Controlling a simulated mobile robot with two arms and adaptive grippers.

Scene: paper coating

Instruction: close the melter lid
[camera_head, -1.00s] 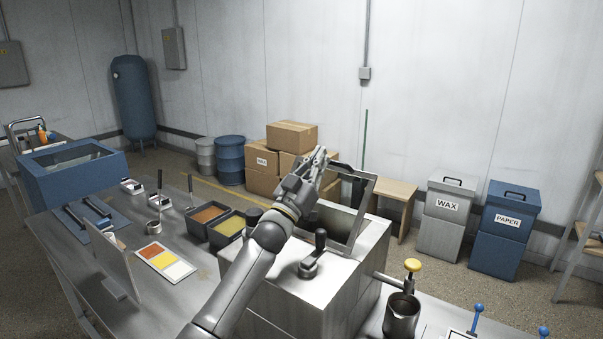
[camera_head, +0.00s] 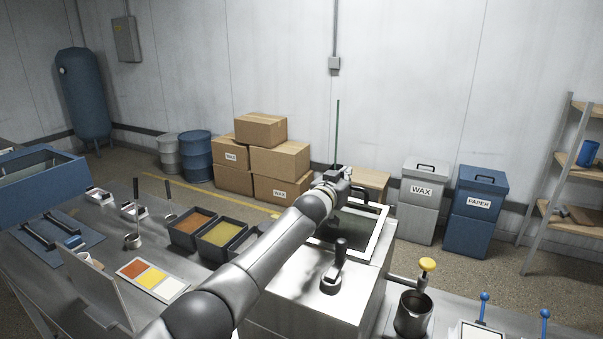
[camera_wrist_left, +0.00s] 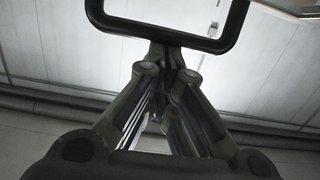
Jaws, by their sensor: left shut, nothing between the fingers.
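The melter (camera_head: 300,300) is the steel box with a crank on top, right of centre in the head view. Its framed lid (camera_head: 376,232) is at the back of the top, with a pale rim around a dark pane. It lies much flatter than upright; I cannot tell whether a gap remains. My left gripper (camera_head: 345,178) is shut and empty at the lid's far left edge. In the left wrist view its fingers (camera_wrist_left: 172,60) meet at a dark rounded frame (camera_wrist_left: 160,36), apparently touching it. My right gripper is not in view.
The crank handle (camera_head: 335,265) stands up from the melter top. A steel pitcher (camera_head: 413,315) and a yellow-knobbed valve (camera_head: 427,265) are at its right. Wax trays (camera_head: 225,236) sit to its left. Cardboard boxes (camera_head: 280,160) and bins (camera_head: 420,200) stand behind.

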